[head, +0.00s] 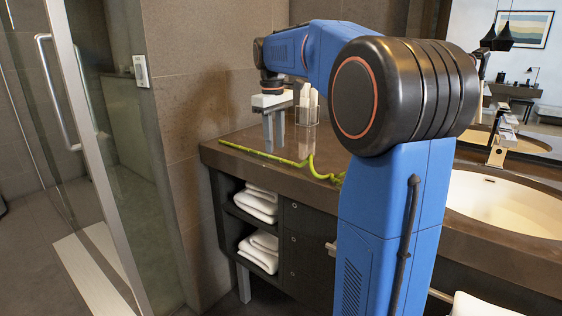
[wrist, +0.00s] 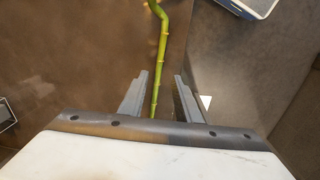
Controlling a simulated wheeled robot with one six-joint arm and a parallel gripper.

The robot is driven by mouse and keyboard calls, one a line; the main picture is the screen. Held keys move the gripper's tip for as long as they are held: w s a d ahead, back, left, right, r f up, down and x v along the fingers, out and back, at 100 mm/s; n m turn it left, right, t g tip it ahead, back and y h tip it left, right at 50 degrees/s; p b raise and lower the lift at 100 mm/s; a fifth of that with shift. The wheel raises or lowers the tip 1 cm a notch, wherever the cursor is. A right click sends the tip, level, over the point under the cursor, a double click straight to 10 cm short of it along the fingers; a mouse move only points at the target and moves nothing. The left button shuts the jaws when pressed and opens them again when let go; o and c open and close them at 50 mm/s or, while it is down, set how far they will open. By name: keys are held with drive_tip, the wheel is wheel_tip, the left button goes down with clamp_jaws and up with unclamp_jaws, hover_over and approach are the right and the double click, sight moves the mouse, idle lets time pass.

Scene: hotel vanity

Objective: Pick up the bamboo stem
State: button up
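The bamboo stem (head: 265,156) is a thin, jointed green stalk lying on the brown vanity countertop (head: 235,147), with a curled end toward my arm. It also shows in the wrist view (wrist: 162,50), running down the middle between the two fingers, with a bend at the top edge. My gripper (head: 273,143) points down over the counter above the left part of the stem. In the wrist view my gripper (wrist: 160,98) is open, with one finger on each side of the stem and a gap to both. How high the fingertips are above the counter is hard to tell.
The sink (head: 505,203) and faucet (head: 497,145) are at the right. Open shelves with white towels (head: 256,204) are below. A glass shower door (head: 95,120) stands left.

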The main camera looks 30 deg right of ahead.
sight(273, 157)
drive_tip(key=f, duration=0.4)
drive_tip(key=shift+w+d, duration=0.2)
clamp_jaws()
drive_tip(key=shift+r, duration=0.1)
